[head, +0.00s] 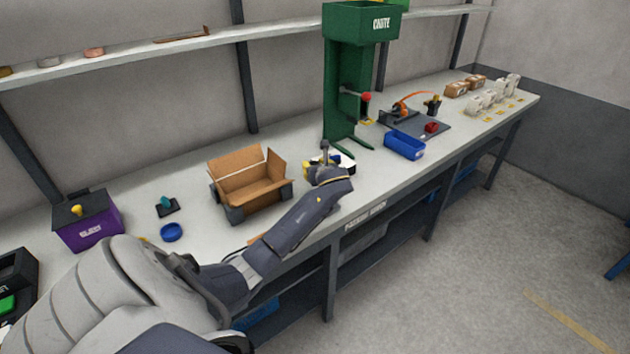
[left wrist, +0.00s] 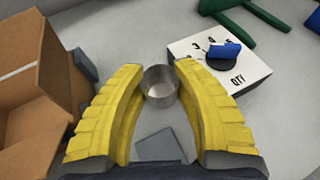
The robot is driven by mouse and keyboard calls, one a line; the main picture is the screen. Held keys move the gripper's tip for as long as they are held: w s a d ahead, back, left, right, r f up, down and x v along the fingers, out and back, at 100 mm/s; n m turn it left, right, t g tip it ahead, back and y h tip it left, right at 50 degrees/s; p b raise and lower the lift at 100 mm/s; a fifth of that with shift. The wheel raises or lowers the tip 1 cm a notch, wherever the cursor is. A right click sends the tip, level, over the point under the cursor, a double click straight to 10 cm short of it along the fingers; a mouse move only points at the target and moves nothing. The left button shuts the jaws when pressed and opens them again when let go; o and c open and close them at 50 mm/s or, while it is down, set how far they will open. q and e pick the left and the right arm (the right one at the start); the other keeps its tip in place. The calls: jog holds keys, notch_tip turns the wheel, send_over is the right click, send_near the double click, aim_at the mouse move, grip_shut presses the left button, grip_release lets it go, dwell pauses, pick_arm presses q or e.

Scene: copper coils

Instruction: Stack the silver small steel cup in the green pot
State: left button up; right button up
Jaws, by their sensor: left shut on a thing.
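The silver small steel cup (left wrist: 160,88) stands between the yellow fingers of my left gripper (left wrist: 159,72), which is shut on it. In the head view my left gripper (head: 323,165) is low over the bench, right of the cardboard box and in front of the green chute stand. The cup cannot be made out in the head view, where the gripper hides that spot. I cannot make out a green pot in either view. My right gripper is not in view.
An open cardboard box (head: 250,180) stands left of the gripper; a white QTY dial box (left wrist: 222,68) is just beyond it. The green chute stand (head: 345,85) rises behind. A blue bin (head: 404,145) lies right, a blue dish (head: 171,232) and purple box (head: 88,222) left.

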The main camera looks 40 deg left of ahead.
pick_arm(q)
jog(key=shift+f, duration=3)
jog(key=o, duration=0.7)
jog(key=shift+f, duration=0.1)
jog(key=v, duration=1.2)
